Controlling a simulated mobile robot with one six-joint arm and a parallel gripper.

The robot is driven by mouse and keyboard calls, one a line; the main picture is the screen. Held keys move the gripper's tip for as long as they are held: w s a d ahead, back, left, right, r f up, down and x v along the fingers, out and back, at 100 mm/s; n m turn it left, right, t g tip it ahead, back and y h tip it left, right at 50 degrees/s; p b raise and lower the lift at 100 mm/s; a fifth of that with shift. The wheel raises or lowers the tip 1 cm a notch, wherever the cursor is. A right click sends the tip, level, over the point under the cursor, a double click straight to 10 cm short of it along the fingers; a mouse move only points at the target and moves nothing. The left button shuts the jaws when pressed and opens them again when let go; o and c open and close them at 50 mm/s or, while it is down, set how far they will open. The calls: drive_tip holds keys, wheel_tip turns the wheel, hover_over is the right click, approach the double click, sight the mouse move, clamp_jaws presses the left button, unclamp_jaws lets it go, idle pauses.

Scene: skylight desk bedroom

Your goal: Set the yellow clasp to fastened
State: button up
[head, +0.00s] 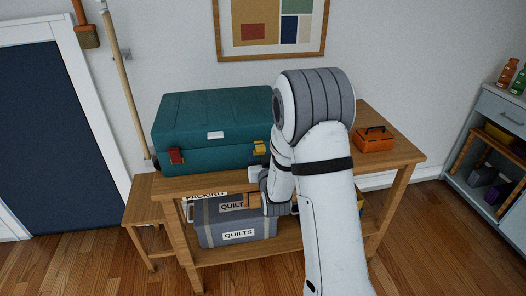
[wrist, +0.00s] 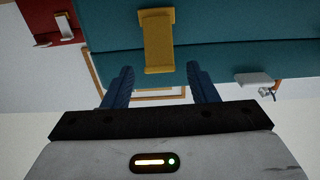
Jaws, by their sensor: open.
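The yellow clasp (head: 260,148) is on the front of the teal chest (head: 205,160), towards its right end, beside my arm. In the wrist view the yellow clasp (wrist: 158,40) is a flat plate with wider ends, lying across the dark seam of the teal chest (wrist: 220,25). I cannot tell whether it is latched. My gripper (wrist: 159,74) is open and empty, its two dark blue fingers pointing at the chest on either side of the clasp's near end, apart from it. In the head view the fingers are hard to make out beside my arm.
A red clasp (head: 176,156) and a pale plate (head: 215,135) are on the chest front. The chest stands on a wooden table (head: 405,152), with an orange box (head: 374,140) to the right.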

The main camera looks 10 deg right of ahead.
drive_tip(key=shift+w, duration=0.45)
drive_tip(key=shift+c, duration=0.3)
